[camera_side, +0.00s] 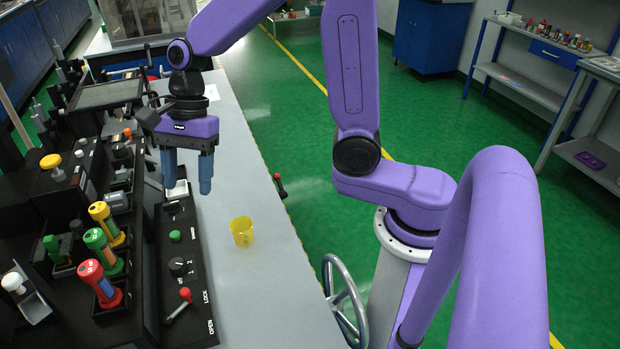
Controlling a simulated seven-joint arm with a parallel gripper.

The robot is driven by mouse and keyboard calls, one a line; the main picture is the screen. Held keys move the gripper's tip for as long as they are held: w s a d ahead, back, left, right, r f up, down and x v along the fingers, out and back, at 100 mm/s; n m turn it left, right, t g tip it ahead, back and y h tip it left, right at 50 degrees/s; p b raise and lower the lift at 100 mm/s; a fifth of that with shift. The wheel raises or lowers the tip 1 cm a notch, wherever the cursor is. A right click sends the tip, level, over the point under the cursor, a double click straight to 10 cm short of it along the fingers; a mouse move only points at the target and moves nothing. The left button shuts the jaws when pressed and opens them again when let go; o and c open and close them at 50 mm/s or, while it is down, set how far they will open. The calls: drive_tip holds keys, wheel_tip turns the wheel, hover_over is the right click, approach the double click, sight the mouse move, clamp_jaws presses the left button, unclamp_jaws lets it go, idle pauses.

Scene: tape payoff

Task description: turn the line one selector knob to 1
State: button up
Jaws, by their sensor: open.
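A black selector knob (178,267) sits on the narrow black panel (205,318) at the left side of the grey bench. Small white marks that look like 1 and 2 are beside it. I cannot read which way its pointer faces or whether it is labelled line one. Another dark round part (173,207) is higher on the same panel. My gripper (187,182) points down above the panel's far end, with its blue fingers apart and nothing visible between them. It is apart from the black selector knob, farther back along the panel.
A green button (175,236) and a red-tipped lever (184,296) by OPEN and LOCK flank the knob. Yellow, green and red handles (107,224) stand to the left. A yellow cup (242,231) stands on the bench (265,300), which is mostly clear.

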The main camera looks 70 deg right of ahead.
drive_tip(key=s+d+n+h, duration=0.1)
drive_tip(key=s+d+n, duration=0.3)
drive_tip(key=s+n, duration=0.5)
drive_tip(key=s+d+n+h, duration=0.2)
drive_tip(key=s+d+n, duration=0.2)
drive_tip(key=s+n, duration=0.6)
drive_tip(key=shift+s+d+f+n, duration=0.2)
drive_tip(key=shift+f+n, duration=0.25)
drive_tip(key=shift+n, duration=1.95)
drive_tip(key=shift+s+d+f+n+t+h, duration=0.1)
drive_tip(key=shift+s+d+n+t+h, duration=0.05)
drive_tip(key=shift+s+d+n, duration=0.6)
drive_tip(key=shift+s+d+n+t+h, duration=0.2)
drive_tip(key=shift+s+n, duration=0.35)
drive_tip(key=shift+n, duration=0.4)
